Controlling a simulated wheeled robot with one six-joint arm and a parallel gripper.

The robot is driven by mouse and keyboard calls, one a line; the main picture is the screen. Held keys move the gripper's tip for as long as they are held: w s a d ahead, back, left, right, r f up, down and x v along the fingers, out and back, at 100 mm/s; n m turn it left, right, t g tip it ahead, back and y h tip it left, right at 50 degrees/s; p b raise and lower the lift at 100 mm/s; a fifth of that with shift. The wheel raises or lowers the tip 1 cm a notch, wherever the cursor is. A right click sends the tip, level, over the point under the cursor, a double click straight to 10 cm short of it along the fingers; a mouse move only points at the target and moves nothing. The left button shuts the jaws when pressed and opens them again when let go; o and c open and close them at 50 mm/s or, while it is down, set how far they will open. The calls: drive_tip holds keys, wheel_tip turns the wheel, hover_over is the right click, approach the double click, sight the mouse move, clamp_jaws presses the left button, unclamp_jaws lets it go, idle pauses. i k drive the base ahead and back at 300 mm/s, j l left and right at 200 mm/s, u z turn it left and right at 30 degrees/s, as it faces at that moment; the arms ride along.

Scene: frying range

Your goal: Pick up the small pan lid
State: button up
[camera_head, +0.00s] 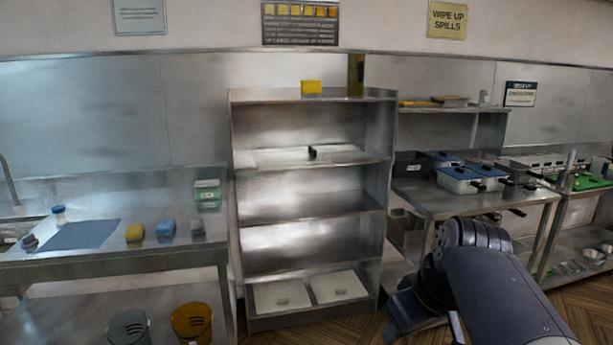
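I cannot pick out the small pan lid for certain. A small black upright piece (312,152) stands on the middle shelf of the steel rack; it may be a lid's handle, but any plate under it blends into the shelf. Blue-topped pans (459,174) with black handles stand on the steel table at the right. My gripper (398,318) is low at the right of the rack, in front of the table, away from the shelf and the pans. Its fingers are dark and not clear, and I see nothing held in it.
The steel rack (313,214) has mostly bare shelves, with a yellow box (311,87) on top and two white bins (337,286) at the bottom. A bench (100,258) at the left holds a blue mat (80,234) and sponges. The wooden floor shows at the lower right.

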sight(266, 160)
drive_tip(key=i, duration=0.5)
drive_tip(key=i+j+z, duration=0.1)
drive_tip(key=i, duration=0.45)
drive_tip(key=i+j, duration=0.15)
drive_tip(key=i, duration=0.35)
drive_tip(key=i+j, duration=0.1)
drive_tip(key=i, duration=0.45)
drive_tip(key=i+j+z, duration=0.1)
drive_tip(key=i, duration=0.4)
drive_tip(key=i+j, duration=0.15)
drive_tip(key=i, duration=0.35)
drive_tip(key=i+j+z, duration=0.1)
drive_tip(key=i, duration=0.45)
